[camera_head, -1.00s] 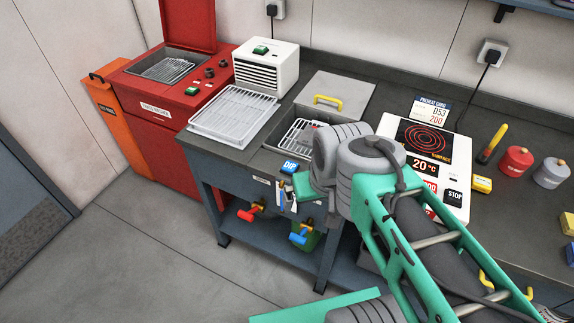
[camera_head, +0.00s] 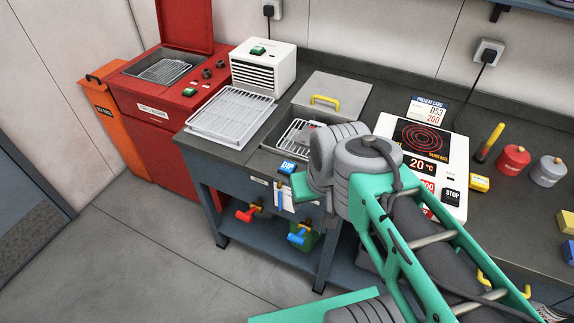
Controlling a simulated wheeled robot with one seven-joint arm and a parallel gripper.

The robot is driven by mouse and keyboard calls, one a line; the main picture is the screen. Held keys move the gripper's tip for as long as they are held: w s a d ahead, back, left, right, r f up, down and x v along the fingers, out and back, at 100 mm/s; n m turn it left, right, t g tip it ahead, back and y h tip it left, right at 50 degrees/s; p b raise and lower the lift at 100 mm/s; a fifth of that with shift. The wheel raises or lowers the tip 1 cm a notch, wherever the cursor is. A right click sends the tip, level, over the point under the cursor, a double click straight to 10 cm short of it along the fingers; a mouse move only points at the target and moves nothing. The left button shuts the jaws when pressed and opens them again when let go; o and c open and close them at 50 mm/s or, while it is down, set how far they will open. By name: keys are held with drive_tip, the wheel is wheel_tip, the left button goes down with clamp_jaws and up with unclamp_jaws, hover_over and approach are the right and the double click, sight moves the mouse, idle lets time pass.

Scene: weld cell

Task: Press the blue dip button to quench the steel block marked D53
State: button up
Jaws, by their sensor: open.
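The blue DIP button (camera_head: 287,168) is on the bench's front edge, just left of my arm's grey joints. Behind it is a sunken tank with a wire basket (camera_head: 293,133); my arm covers its right part. A greyish piece seems to lie in the basket, but I cannot read a mark on it. A preheat card (camera_head: 427,110) behind the hot plate reads D53 and 200.
A hot plate (camera_head: 455,160) showing 20 °C stands right of the tank. A lid with a yellow handle (camera_head: 326,101) is behind the tank, and a white wire rack (camera_head: 231,115) is to its left. The floor in front is clear.

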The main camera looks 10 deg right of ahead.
clamp_jaws()
idle(0.3)
idle(0.6)
